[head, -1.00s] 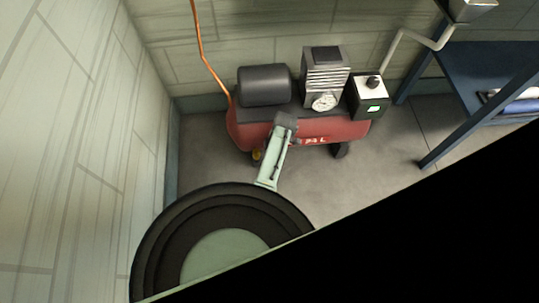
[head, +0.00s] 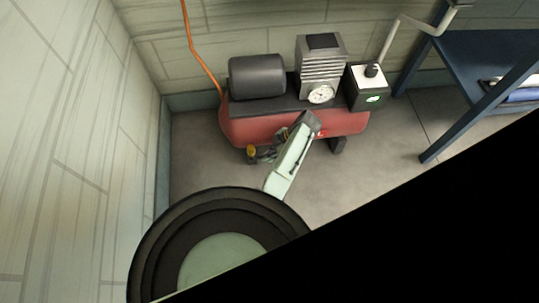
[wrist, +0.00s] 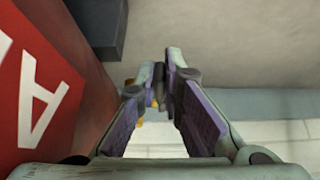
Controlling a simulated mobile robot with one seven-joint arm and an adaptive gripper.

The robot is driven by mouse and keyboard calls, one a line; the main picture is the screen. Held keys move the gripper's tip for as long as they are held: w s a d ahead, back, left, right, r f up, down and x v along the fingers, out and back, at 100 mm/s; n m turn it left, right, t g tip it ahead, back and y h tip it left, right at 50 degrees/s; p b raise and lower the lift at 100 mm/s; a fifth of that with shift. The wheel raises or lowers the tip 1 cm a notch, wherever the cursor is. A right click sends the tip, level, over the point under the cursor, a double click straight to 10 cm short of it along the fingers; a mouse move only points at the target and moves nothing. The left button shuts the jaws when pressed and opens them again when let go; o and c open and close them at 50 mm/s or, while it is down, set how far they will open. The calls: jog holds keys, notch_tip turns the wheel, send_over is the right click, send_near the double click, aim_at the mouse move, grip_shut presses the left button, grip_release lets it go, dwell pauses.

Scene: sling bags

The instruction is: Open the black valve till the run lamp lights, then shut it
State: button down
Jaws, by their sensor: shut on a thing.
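The black valve (wrist: 163,96) is a small dark piece between my fingertips in the wrist view, mostly hidden by them. Small yellow parts show beside it. My gripper (wrist: 168,88) is shut on it. In the head view my gripper (head: 266,153) is low at the front of the red compressor tank (head: 240,128), beside a yellow fitting (head: 251,151); the valve cannot be made out there. The run lamp (head: 373,99) on the dark control box (head: 362,78) shows bright green.
The black motor (head: 258,77), the finned pump (head: 321,57) and a round gauge (head: 321,94) sit on top of the tank. An orange hose (head: 196,50) rises at the left. A blue bench (head: 460,75) stands at the right. The floor in front is clear.

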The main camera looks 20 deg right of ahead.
jog(key=shift+a, duration=0.1)
jog(key=c, duration=1.7)
grip_release()
jog(key=v, duration=1.2)
